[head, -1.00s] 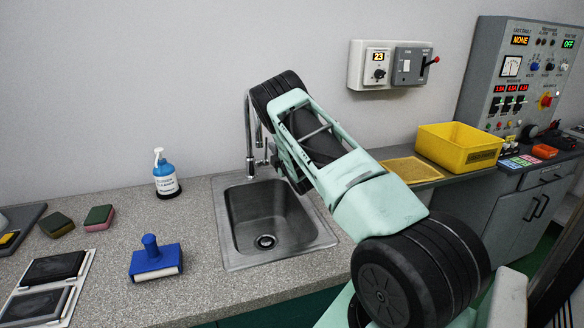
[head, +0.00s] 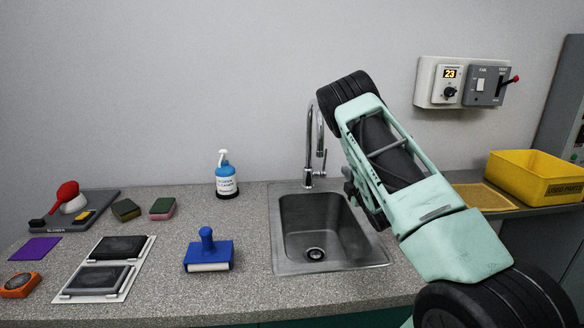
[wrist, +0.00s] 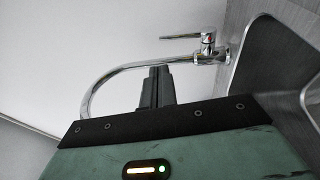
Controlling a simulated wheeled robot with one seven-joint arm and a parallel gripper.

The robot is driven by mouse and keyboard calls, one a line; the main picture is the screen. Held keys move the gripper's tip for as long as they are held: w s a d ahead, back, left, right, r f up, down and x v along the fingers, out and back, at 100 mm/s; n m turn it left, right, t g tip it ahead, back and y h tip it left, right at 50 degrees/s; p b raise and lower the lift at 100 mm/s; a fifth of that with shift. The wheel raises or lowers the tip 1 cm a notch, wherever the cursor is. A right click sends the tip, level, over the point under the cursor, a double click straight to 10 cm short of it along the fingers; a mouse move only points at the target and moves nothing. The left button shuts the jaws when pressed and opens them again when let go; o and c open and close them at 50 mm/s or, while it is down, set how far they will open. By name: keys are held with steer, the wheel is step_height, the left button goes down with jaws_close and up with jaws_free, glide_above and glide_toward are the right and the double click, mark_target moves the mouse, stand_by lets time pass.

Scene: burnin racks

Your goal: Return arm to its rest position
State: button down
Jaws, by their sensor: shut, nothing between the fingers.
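My arm (head: 435,210) rises on the right of the head view, over the right side of the sink (head: 282,262). Its far end stands near the wall, right of the chrome tap (head: 320,140). My gripper (wrist: 158,72) shows in the wrist view with its two dark fingers together and nothing between them. The tap's curved spout (wrist: 95,90) shows behind and beside the fingers there; I cannot tell the distance between them. In the head view the fingers are mostly hidden by my arm.
Left of the sink stand a blue-handled block (head: 208,252), a blue soap bottle (head: 226,178), two sponges (head: 162,208) and a tray with black pads (head: 128,249). A yellow bin (head: 530,178) is at right. A switch box (head: 488,85) is on the wall.

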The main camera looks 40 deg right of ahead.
steer(key=w+a+m+g+y, duration=0.1)
steer(key=w+a+m+g, duration=0.15)
steer(key=a, duration=0.55)
steer(key=w+a+m+g+y, duration=0.1)
steer(key=w+a+m+g, duration=0.2)
steer(key=a, duration=0.5)
steer(key=s+a+r+m+g+y, duration=0.1)
steer(key=s+a+g+y, duration=0.15)
steer(key=a, duration=0.85)
steer(key=s+a+m+g+y, duration=0.1)
steer(key=s+a+y, duration=0.2)
steer(key=a, duration=0.9)
steer(key=s+a+r+g+y, duration=0.2)
steer(key=s+a+g, duration=0.3)
steer(key=s+a, duration=0.8)
steer(key=s+a+r+n+g+h, duration=0.1)
steer(key=s+g, duration=0.3)
steer(key=s, duration=1.6)
steer(key=shift+a+r+h, duration=0.15)
steer(key=shift+r+h, duration=0.4)
steer(key=shift+r, duration=0.1)
